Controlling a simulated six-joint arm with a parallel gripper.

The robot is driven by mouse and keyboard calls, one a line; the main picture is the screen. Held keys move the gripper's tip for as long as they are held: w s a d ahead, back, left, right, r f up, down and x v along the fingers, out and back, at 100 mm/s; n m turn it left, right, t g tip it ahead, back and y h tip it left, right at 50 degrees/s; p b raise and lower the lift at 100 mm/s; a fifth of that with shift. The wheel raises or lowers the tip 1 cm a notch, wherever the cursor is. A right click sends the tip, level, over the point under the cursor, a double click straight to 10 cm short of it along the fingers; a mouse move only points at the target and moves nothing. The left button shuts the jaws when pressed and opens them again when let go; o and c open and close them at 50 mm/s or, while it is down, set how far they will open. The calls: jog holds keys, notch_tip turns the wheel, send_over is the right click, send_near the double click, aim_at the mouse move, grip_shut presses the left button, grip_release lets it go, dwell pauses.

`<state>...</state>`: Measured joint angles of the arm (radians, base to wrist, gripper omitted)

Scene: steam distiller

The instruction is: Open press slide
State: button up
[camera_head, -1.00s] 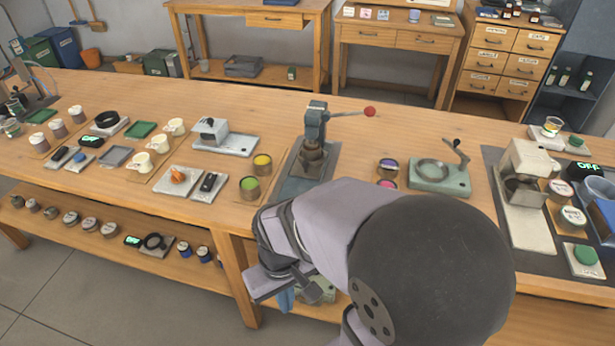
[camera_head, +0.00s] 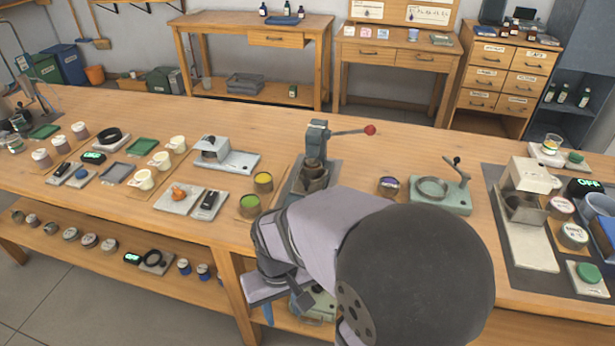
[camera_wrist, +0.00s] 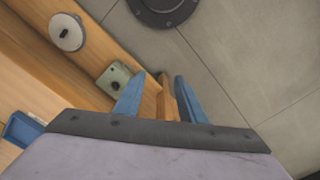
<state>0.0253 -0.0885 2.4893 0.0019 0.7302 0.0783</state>
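A lever press (camera_head: 316,160) stands on a grey base at the middle of the bench, its arm ending in a red knob (camera_head: 370,130) to the right. I cannot tell which part of it is the slide, or whether that slide is open or shut. My gripper (camera_wrist: 160,76) is open and empty in the wrist view, its two blue fingers apart and over the floor. In the head view it shows low at the bench's front edge, below and left of the press, with one blue finger visible. My arm hides the bench just in front of the press.
A green device with a crank (camera_head: 441,193) stands right of the press, beside a dark-topped tin (camera_head: 389,186). Green and yellow cups (camera_head: 263,182) stand to its left. The bench (camera_head: 400,130) is bare behind the press. A lower shelf (camera_head: 90,262) runs beneath.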

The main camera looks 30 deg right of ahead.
aim_at(306, 180)
jog(key=w+d+r+m+p, duration=0.2)
jog(key=w+d+r+m, duration=0.1)
jog(key=w, duration=0.2)
jog(key=w+d+r+m+p, duration=0.2)
jog(key=w+d+r+m, duration=0.1)
jog(key=w, duration=0.2)
jog(key=w+d+r+m+t+p, duration=0.1)
jog(key=w+d+r+m+p, duration=0.1)
jog(key=w, duration=0.4)
jog(key=shift+d+r+m+p, duration=0.45)
jog(key=shift+r+m, duration=0.25)
jog(key=shift+m, duration=0.2)
jog(key=w+d+r+m+t+p, duration=0.1)
jog(key=w+d+r+m+p, duration=0.35)
jog(key=w+d+m, duration=0.7)
jog(key=shift+s+d+f+n+p, duration=0.15)
jog(key=shift+f+n+p, duration=0.25)
jog(key=shift+f, duration=0.85)
jog(key=shift+d+f+n+p, duration=0.2)
jog(key=shift+f+n+p, duration=0.2)
jog(key=shift+f, duration=0.85)
jog(key=shift+s+d+f+n+p, duration=0.15)
jog(key=shift+f+n+p, duration=0.25)
jog(key=shift+f, duration=0.85)
grip_shut()
